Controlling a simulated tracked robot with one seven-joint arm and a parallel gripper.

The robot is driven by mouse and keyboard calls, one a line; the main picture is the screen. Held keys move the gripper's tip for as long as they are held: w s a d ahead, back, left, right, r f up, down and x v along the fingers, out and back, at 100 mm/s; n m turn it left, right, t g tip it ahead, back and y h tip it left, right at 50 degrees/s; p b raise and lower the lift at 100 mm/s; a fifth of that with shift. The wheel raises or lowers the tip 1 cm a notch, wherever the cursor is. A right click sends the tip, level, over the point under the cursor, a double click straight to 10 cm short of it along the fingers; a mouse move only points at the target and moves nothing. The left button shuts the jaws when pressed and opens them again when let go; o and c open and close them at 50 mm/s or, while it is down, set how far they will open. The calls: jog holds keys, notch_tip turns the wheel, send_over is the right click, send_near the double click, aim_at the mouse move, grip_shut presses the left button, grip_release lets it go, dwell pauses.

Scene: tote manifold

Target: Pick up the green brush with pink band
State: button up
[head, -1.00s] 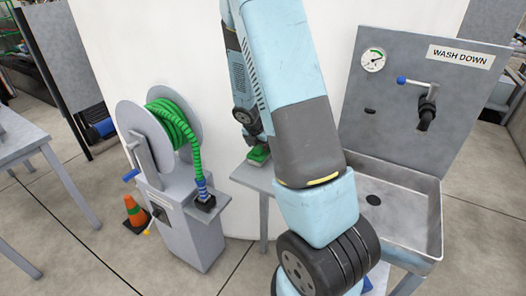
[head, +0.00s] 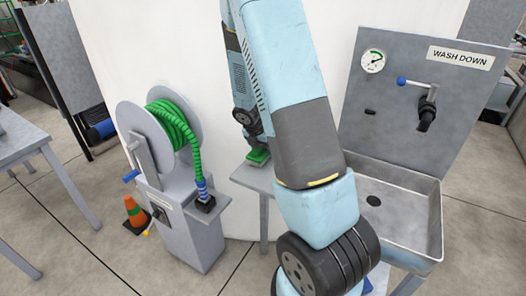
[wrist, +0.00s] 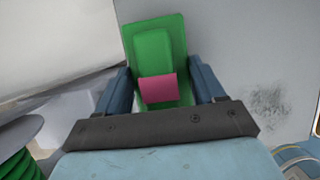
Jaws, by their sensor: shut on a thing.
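The green brush (wrist: 152,50) with a pink band (wrist: 158,88) is between the two blue-grey fingers of my gripper (wrist: 165,85) in the wrist view. The fingers are shut on its sides, and its far end reaches out beyond them. In the head view the green brush (head: 257,158) shows at the small grey table, under my wrist. My arm hides part of it there, and the pink band does not show. I cannot tell whether the brush touches the table top.
The small grey table (head: 243,176) stands against a white wall. A reel with green hose (head: 172,122) stands to its left, with an orange cone (head: 134,211) beside it. A grey wash-down sink (head: 425,205) stands to the right.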

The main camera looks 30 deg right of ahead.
jog(key=shift+r, duration=0.1)
jog(key=shift+r, duration=0.65)
notch_tip(320, 180, up, 3)
jog(key=shift+f, duration=0.2)
jog(key=s+a+r, duration=0.4)
jog(key=s+r, duration=0.5)
jog(key=s, duration=0.4)
jog(key=shift+s+r, duration=0.15)
jog(key=shift+r, duration=0.1)
jog(key=shift+a, duration=0.1)
